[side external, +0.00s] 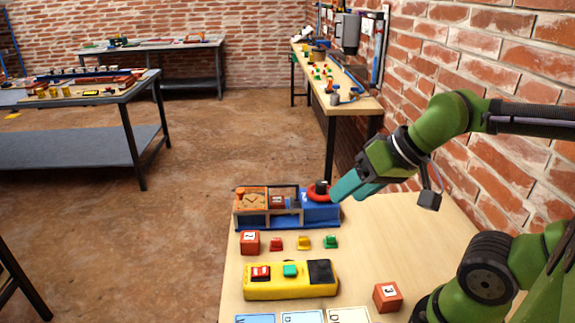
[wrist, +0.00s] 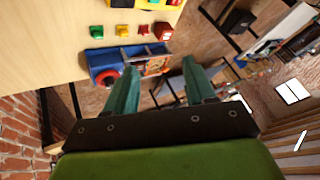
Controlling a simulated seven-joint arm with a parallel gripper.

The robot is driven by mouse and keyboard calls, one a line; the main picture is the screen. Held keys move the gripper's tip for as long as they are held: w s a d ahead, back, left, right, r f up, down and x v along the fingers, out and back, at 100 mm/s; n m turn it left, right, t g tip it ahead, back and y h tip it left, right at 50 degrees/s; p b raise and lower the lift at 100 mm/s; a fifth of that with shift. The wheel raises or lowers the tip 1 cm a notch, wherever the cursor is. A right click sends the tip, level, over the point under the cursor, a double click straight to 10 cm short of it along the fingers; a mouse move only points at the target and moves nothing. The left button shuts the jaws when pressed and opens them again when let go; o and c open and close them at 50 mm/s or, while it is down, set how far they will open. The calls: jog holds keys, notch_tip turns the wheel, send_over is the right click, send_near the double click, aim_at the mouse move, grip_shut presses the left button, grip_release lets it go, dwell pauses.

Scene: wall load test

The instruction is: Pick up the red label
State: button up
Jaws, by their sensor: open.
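My gripper (side external: 340,192) is open and empty at the right end of a blue box, close to a red ring (side external: 319,193). Its two teal fingers also show apart in the wrist view (wrist: 159,68). Which piece is the red label, I cannot tell for sure. A red piece with a white mark (side external: 261,273) lies on the left of a yellow tray (side external: 290,291), beside a green piece (side external: 290,270). A small red piece (side external: 276,244) stands behind the tray; it also shows in the wrist view (wrist: 143,29). My gripper is away from both.
The blue box (side external: 318,213) stands at the table's far edge. Small yellow (side external: 303,243) and green (side external: 330,242) pieces and a numbered red cube (side external: 249,242) line up before it. Another red cube (side external: 387,297) sits front right. Cards (side external: 302,317) lie at front. A brick wall (side external: 490,190) bounds the right.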

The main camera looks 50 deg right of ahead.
jog(key=shift+c, duration=0.4)
jog(key=n+g+h, duration=0.1)
jog(key=n+g, duration=0.5)
jog(key=n, duration=0.7)
send_over(277, 239)
jog(key=s+d, duration=0.1)
jog(key=s, duration=0.1)
notch_tip(277, 239, down, 7)
jog(key=f, duration=0.5)
jog(key=w+f, duration=0.1)
jog(key=f, duration=0.5)
jog(key=w+a+f, duration=0.1)
jog(key=f, duration=0.5)
jog(key=shift+c, duration=0.2)
grip_shut()
